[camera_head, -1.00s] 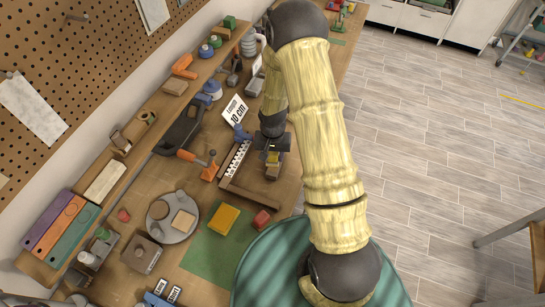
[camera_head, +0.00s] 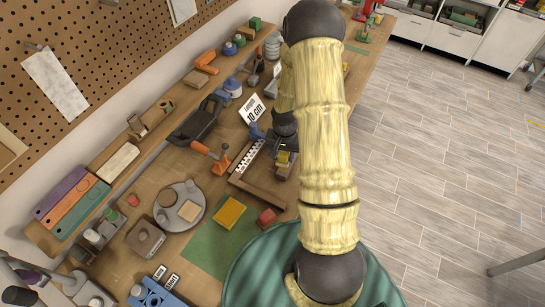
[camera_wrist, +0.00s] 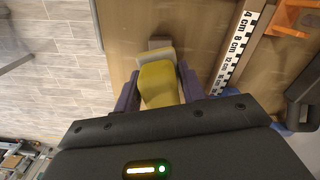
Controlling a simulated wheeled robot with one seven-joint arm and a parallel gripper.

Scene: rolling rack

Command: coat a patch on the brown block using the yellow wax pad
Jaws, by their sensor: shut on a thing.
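My gripper (camera_head: 285,148) is low over the bench beside the ruler jig, partly hidden behind my own arm in the head view. In the wrist view its two purple fingers (camera_wrist: 158,88) are shut on the yellow wax pad (camera_wrist: 160,84). The pad shows as a small yellow patch in the head view (camera_head: 283,158). A brown block (camera_head: 281,172) lies just below the pad in the head view, close to the jig's open end. I cannot tell whether pad and block touch. A paler grey-beige end (camera_wrist: 153,48) shows beyond the pad in the wrist view.
The checkered ruler (camera_head: 249,158) and wooden corner frame (camera_head: 262,192) lie beside my gripper, with a "10 cm" card (camera_head: 255,110) behind. A yellow-orange block (camera_head: 229,213) rests on the green mat (camera_head: 203,245). A red block (camera_head: 267,217) lies nearby. Tools crowd the bench's back.

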